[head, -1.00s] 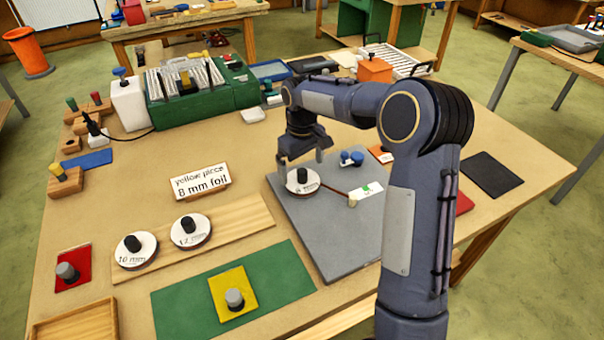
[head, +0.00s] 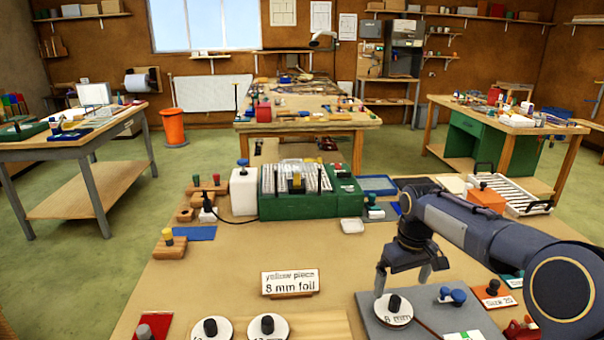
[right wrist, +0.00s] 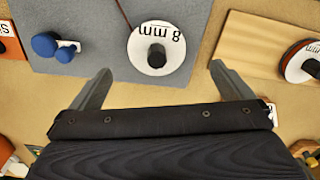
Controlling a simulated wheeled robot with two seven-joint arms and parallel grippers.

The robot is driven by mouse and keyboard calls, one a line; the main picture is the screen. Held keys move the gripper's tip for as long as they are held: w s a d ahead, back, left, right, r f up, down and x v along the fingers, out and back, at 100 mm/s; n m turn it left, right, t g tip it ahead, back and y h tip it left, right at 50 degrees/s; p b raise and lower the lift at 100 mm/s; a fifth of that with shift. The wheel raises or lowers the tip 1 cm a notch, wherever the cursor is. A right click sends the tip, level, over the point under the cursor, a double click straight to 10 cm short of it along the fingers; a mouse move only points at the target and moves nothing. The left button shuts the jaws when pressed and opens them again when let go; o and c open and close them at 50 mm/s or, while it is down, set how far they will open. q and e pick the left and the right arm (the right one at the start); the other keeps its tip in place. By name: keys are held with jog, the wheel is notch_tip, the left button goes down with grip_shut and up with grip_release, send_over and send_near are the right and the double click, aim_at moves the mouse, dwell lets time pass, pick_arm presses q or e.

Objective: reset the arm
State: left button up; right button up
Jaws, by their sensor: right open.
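My right gripper (head: 403,282) is open and empty in the head view, its fingers pointing down near the white 8 mm foil roll (head: 394,309) with a black knob. The roll rests on the grey board (head: 372,321). In the right wrist view the two fingers are spread wide (right wrist: 160,82). The 8 mm roll (right wrist: 175,62) lies just beyond the gap between them, with nothing in the jaws. A sign (head: 290,282) reads "yellow piece 8 mm foil". My left gripper is not in view.
Two more white rolls (head: 268,328) are cut off at the bottom. A blue-knobbed piece (right wrist: 46,45) lies beside the 8 mm roll. The bench middle (head: 240,250) is mostly clear.

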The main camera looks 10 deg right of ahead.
jog(key=s+a+r+m+t+y, duration=0.1)
jog(key=s+a+r+m+t, duration=0.1)
jog(key=s, duration=0.9)
jog(key=s+a+r+m+t+y, duration=0.1)
jog(key=s+a+r+t+y, duration=0.1)
jog(key=s, duration=1)
jog(key=s+a+f+m+t, duration=0.1)
jog(key=s+a+f, duration=0.2)
jog(key=s, duration=0.3)
jog(key=shift+a+f+y, duration=0.15)
jog(key=shift+f+y, duration=0.15)
jog(key=shift+f, duration=0.1)
